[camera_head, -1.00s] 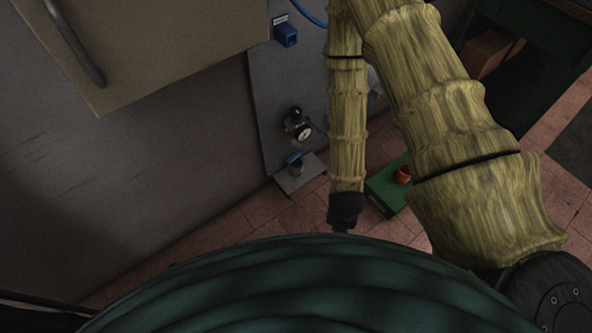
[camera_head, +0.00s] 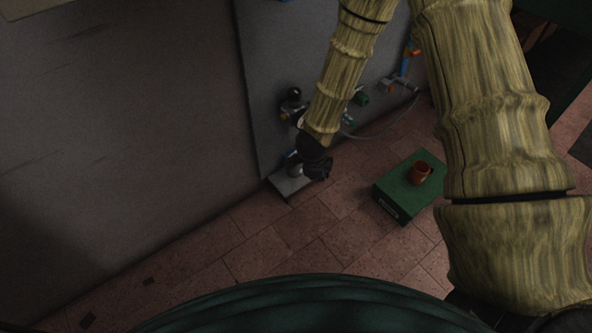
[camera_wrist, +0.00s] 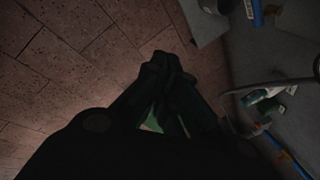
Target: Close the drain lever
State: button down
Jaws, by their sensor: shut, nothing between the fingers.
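A small blue lever (camera_head: 291,154), which looks like the drain lever, sits low on the grey panel, above a small grey ledge (camera_head: 290,185). My gripper (camera_head: 318,171) is just right of it in the head view and partly hides the fitting there. I cannot tell if they touch. In the wrist view a blue part (camera_wrist: 254,12), likely the same lever, shows at the top edge, beside the ledge (camera_wrist: 204,22). My gripper (camera_wrist: 165,62) is shut and empty there, apart from the blue part. The lever's exact angle is too small to tell.
A gauge and dark knob (camera_head: 292,97) sit above the lever. Green and blue-orange fittings (camera_head: 402,70) with a hose are farther right on the panel. A green box (camera_head: 405,190) with an orange-brown cup (camera_head: 419,172) stands on the tiled floor.

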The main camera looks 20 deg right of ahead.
aim_at(293, 150)
jog(key=w+a+f+m+t+b, duration=0.1)
jog(key=w+a+f+m+b, duration=0.1)
jog(key=w+m+b, duration=0.65)
jog(key=b+x, duration=0.5)
jog(key=x, duration=0.5)
jog(key=shift+n+y, duration=0.4)
jog(key=shift+n, duration=0.05)
jog(key=shift+w+a+r, duration=0.5)
jog(key=shift+w+r, duration=0.1)
jog(key=shift+w, duration=0.2)
jog(key=shift+w+a+r, duration=0.55)
jog(key=shift+w+r, duration=0.1)
jog(key=shift+w, duration=0.15)
jog(key=shift+r+p, duration=0.35)
jog(key=shift+p, duration=0.85)
